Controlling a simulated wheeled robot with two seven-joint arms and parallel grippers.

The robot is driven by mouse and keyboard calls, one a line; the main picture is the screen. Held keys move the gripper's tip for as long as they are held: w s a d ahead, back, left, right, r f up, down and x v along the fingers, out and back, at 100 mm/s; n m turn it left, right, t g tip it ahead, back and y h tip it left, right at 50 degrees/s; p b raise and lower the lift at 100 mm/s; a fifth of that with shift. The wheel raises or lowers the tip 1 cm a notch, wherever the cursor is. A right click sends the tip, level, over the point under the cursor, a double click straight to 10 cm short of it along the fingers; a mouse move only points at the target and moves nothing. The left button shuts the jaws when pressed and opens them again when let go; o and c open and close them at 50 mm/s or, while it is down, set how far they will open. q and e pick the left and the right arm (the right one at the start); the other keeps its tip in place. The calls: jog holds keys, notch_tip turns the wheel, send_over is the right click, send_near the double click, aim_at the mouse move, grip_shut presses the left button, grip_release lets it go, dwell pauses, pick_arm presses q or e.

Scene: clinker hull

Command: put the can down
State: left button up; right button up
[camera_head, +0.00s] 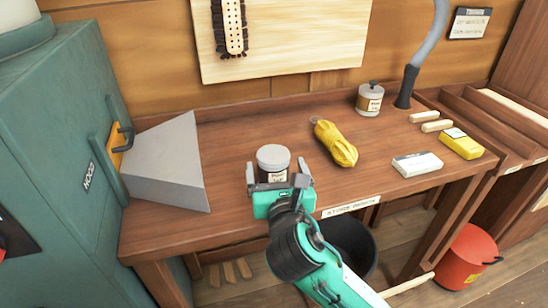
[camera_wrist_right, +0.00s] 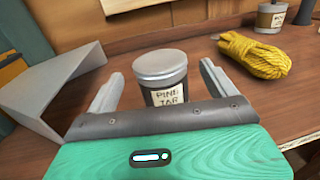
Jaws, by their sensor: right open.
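The can (camera_head: 273,160) is dark with a pale grey lid and a cream label. It stands upright on the wooden bench (camera_head: 235,215), near its front edge. In the right wrist view the can (camera_wrist_right: 162,80) shows its label, which seems to read "PINE TAR". My right gripper (camera_head: 278,178) is open, its two fingers (camera_wrist_right: 158,88) on either side of the can with visible gaps. The can's base is hidden behind the gripper body. My left gripper is not in view.
A grey wedge-shaped hood (camera_head: 165,165) stands left of the can. A yellow rope bundle (camera_head: 336,143) lies to the right, with a smaller lidded jar (camera_head: 369,99) behind it. A white box (camera_head: 417,164) and a yellow box (camera_head: 461,143) lie farther right.

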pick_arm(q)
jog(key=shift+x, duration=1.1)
pick_arm(e)
jog(key=s+d, duration=0.1)
jog(key=s, duration=0.6)
jog(key=shift+s, duration=0.2)
jog(key=shift+d, duration=0.1)
